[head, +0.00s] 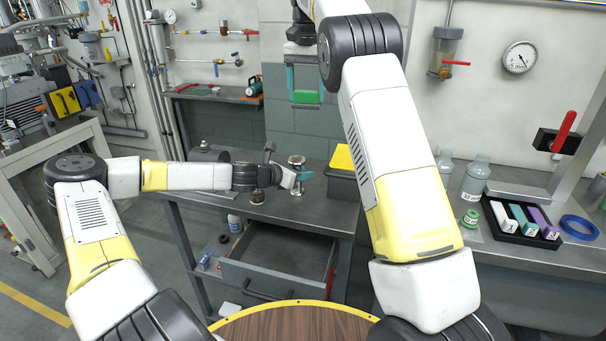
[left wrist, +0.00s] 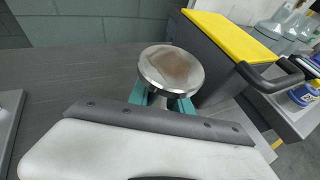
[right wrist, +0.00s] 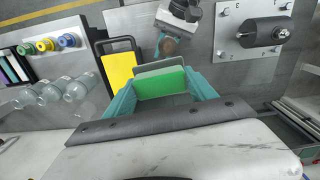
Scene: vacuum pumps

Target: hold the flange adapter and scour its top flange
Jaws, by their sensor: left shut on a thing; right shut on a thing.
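The flange adapter (head: 297,160) is a metal piece with a round top disc, upright at the workbench's back part. My left gripper (head: 298,177) is shut on it below that disc. In the left wrist view the top flange (left wrist: 170,70) faces up, with a brownish stain across its middle, and teal fingers show beneath it. My right gripper (head: 305,90) is shut on a green scouring pad (right wrist: 160,82) and points down above the adapter. The pad (head: 305,97) is apart from the flange.
A black box with a yellow lid (head: 343,158) stands close right of the adapter. A plate with a dark cylinder (right wrist: 262,32) lies on the bench. An open drawer (head: 275,275) juts out below. At right are bottles (head: 475,178), a tray of blocks (head: 497,236) and a blue ring (head: 579,227).

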